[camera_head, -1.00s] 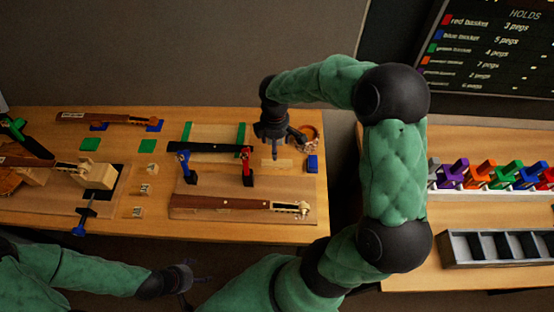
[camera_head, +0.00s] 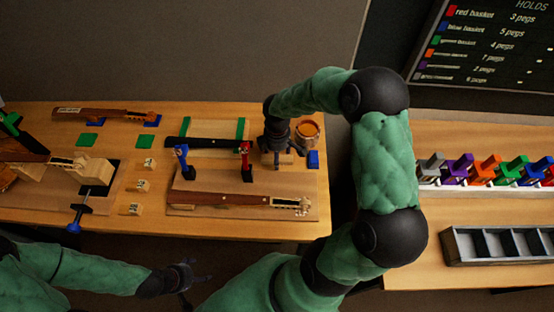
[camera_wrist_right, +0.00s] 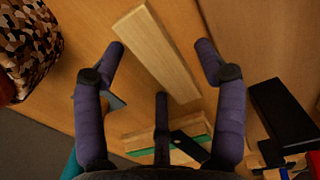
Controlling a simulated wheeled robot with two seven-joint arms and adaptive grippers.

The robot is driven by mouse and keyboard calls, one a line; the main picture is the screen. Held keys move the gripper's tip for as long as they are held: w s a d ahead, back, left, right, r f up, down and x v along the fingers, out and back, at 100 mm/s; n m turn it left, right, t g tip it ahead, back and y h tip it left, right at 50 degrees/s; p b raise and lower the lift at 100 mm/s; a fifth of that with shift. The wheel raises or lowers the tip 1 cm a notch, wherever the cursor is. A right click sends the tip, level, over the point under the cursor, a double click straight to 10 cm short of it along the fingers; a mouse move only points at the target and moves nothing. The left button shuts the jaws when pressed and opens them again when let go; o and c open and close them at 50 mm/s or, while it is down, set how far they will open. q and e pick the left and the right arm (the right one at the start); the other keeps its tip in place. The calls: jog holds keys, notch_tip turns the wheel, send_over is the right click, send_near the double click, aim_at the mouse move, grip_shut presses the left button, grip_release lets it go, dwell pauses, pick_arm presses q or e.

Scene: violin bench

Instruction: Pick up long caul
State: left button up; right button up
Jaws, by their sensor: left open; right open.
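A pale wooden bar, which looks like the long caul (camera_wrist_right: 156,50), lies flat on the bench in the right wrist view, running diagonally between my right gripper's fingers. My right gripper (camera_head: 276,160) is open above the bench, right of the red clamp. Its spread, empty fingers also show in the right wrist view (camera_wrist_right: 160,62). In the head view the gripper partly hides the pale bar (camera_head: 287,159). My left gripper (camera_head: 188,275) is open and empty, low in front of the bench, away from the bar.
A red clamp (camera_head: 246,158) and blue clamp (camera_head: 181,158) stand by a dark bar (camera_head: 210,143). A violin neck (camera_head: 225,198) lies in front. An amber pot (camera_head: 308,131) and blue block (camera_head: 313,159) sit right of my right gripper.

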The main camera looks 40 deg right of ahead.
jog(key=c, duration=1.1)
jog(key=shift+c, duration=0.3)
jog(key=shift+r, duration=0.15)
